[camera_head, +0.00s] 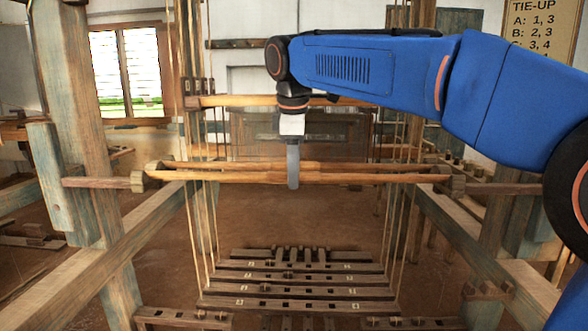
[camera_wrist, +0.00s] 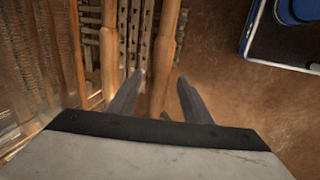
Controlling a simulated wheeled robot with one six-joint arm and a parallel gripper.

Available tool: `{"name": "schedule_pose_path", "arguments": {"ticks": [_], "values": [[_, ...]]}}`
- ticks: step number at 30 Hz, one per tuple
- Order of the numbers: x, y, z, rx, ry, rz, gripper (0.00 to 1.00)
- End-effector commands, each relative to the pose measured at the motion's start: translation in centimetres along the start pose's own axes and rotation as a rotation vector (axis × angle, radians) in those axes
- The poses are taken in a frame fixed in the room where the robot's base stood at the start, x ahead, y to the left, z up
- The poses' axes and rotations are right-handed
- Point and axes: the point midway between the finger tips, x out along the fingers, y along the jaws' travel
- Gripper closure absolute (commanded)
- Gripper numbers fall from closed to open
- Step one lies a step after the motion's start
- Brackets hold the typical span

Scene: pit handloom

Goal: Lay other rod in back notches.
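Two pale wooden rods lie side by side across the loom in the head view, a nearer rod (camera_head: 235,178) and a farther rod (camera_head: 235,165). Their ends lie close to wooden blocks at the left (camera_head: 138,181) and right (camera_head: 457,186); the notches are not clear. My gripper (camera_head: 293,178) points straight down at the middle of the rods. In the wrist view my gripper (camera_wrist: 160,75) is open, with its fingers apart on either side of the nearer rod (camera_wrist: 165,50) and gaps showing beside it. The farther rod (camera_wrist: 108,50) lies outside the left finger.
Another bar (camera_head: 225,101) runs across higher up, behind my gripper. Vertical cords (camera_head: 190,225) hang on both sides. Slotted treadle bars (camera_head: 300,290) lie below. Thick timber posts (camera_head: 75,130) and side beams (camera_head: 145,225) frame the space. The brown floor between them is open.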

Motion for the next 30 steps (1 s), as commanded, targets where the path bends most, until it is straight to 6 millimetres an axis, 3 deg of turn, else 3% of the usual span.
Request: {"name": "schedule_pose_path", "arguments": {"ticks": [5, 11, 30], "values": [[-0.1, 0.0, 0.0, 0.0, 0.0, 0.0, 0.55], [-2.0, 0.1, 0.0, 0.0, 0.001, 0.002, 0.55], [-14.4, 0.1, -0.1, 0.0, 0.002, 0.002, 0.55]]}}
